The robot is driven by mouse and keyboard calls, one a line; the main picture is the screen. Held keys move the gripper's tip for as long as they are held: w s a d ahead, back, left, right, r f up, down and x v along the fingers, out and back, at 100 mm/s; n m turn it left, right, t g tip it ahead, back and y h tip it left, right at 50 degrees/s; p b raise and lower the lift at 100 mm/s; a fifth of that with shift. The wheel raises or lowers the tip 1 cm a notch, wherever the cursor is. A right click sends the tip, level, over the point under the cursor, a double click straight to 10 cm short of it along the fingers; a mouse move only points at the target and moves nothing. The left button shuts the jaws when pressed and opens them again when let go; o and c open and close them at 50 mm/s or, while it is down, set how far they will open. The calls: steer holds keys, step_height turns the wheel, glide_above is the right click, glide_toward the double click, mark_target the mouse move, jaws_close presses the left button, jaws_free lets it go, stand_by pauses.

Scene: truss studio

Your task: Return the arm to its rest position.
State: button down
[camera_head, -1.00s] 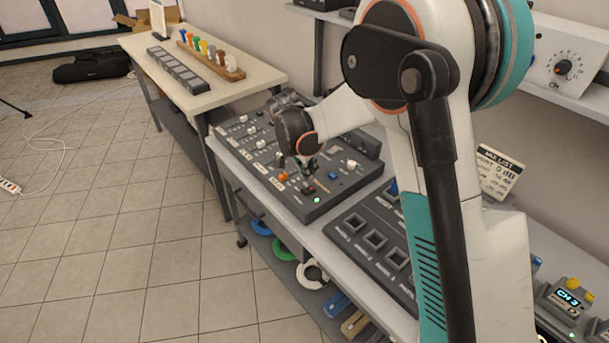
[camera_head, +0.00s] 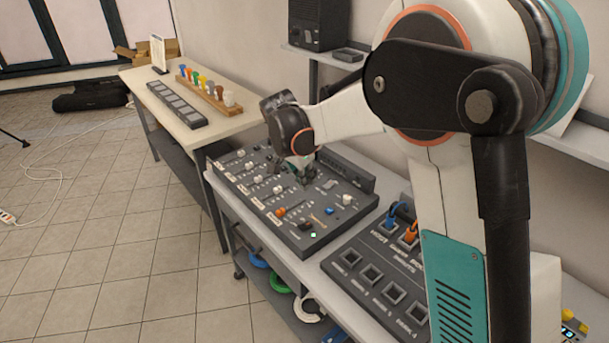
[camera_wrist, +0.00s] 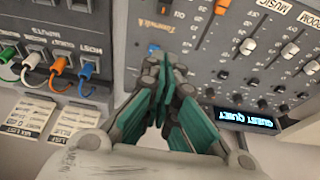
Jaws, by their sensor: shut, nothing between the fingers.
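My gripper (camera_wrist: 165,92) shows in the wrist view with its teal-lined fingers closed together and nothing between them. It hangs over the dark mixing console (camera_wrist: 225,30), which has several sliders and a small lit display (camera_wrist: 244,118). In the head view my gripper (camera_head: 305,172) is small and partly hidden under the wrist, just above the mixing console (camera_head: 332,232). My arm reaches in from the right, its forearm stretched toward the console. I cannot tell whether the fingertips touch the console.
Beside the console is a patch panel (camera_head: 350,285) with square sockets and coloured plugs. A wooden peg rack (camera_head: 208,95) stands on the far table. A black speaker (camera_head: 318,22) sits on the wall shelf. Cable coils (camera_head: 280,283) lie below. The tiled floor at left is mostly clear.

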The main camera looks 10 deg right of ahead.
steer(key=s+d+r+n+t+y, duration=0.1)
steer(key=s+d+r+n, duration=0.25)
steer(key=s+r, duration=0.35)
steer(key=s+d+r+n+t+y, duration=0.15)
steer(key=s+d+r, duration=0.25)
steer(key=s, duration=0.4)
steer(key=s+d+n+t, duration=0.1)
steer(key=s+d+n, duration=0.1)
steer(key=s, duration=0.6)
steer(key=s+d+f+n+t, duration=0.1)
steer(key=s+n, duration=0.3)
steer(key=s, duration=0.4)
steer(key=shift+s+d+f+t+b, duration=0.3)
steer(key=shift+d+t, duration=0.05)
steer(key=shift+d, duration=0.1)
steer(key=shift+y, duration=0.25)
